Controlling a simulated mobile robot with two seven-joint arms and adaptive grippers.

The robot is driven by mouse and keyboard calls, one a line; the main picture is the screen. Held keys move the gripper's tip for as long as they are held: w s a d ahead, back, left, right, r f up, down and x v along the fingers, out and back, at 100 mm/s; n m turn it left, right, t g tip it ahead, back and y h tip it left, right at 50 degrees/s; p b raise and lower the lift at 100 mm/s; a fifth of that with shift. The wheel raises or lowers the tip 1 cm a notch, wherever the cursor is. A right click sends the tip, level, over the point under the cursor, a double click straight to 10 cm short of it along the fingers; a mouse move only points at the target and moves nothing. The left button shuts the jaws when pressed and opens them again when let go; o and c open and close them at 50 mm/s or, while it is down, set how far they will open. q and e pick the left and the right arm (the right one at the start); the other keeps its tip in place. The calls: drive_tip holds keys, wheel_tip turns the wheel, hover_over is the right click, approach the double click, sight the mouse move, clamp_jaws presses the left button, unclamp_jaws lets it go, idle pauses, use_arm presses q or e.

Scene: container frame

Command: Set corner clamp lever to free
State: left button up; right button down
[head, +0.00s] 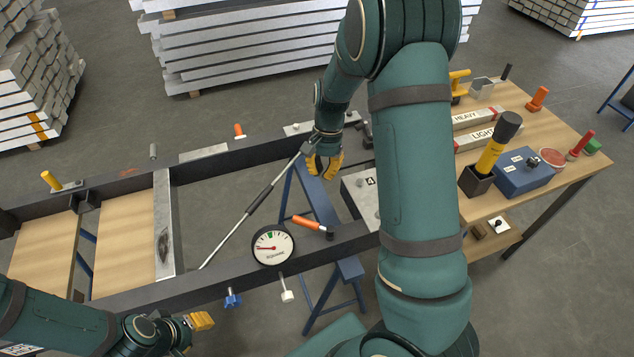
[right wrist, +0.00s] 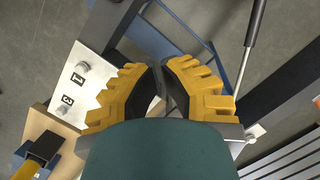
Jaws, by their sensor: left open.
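An orange-handled lever (head: 308,222) with a dark pivot at its right end lies over the near dark beam (head: 350,240) of the frame, just right of a round gauge (head: 273,246) marked SQUARE. The gauge needle points left. Another orange handle (head: 239,130) stands at the far beam. My right gripper (head: 325,168) is above the frame's right part, behind the near lever and apart from it; in the right wrist view (right wrist: 160,75) its yellow fingers come together with nothing seen between them. My left gripper (head: 202,321) is open and empty at the lower left, in front of the near beam.
A long rod (head: 230,240) runs diagonally across the frame. A blue knob (head: 232,299) and a white knob (head: 287,294) hang below the near beam. A bench (head: 540,110) with tools, a blue box (head: 522,175) and labelled bars stands right. My right arm hides the middle.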

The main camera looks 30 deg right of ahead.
sight(312, 225)
drive_tip(key=s+a+f+b, duration=0.2)
drive_tip(key=a+f, duration=0.3)
drive_tip(key=f, duration=0.4)
drive_tip(key=shift+s, duration=0.7)
drive_tip(key=shift+s+a+f+n, duration=0.15)
drive_tip(key=shift+s+a+n, duration=0.2)
drive_tip(key=shift+a+n, duration=0.45)
drive_tip(key=shift+d+p, duration=0.15)
drive_tip(key=shift+p, duration=0.15)
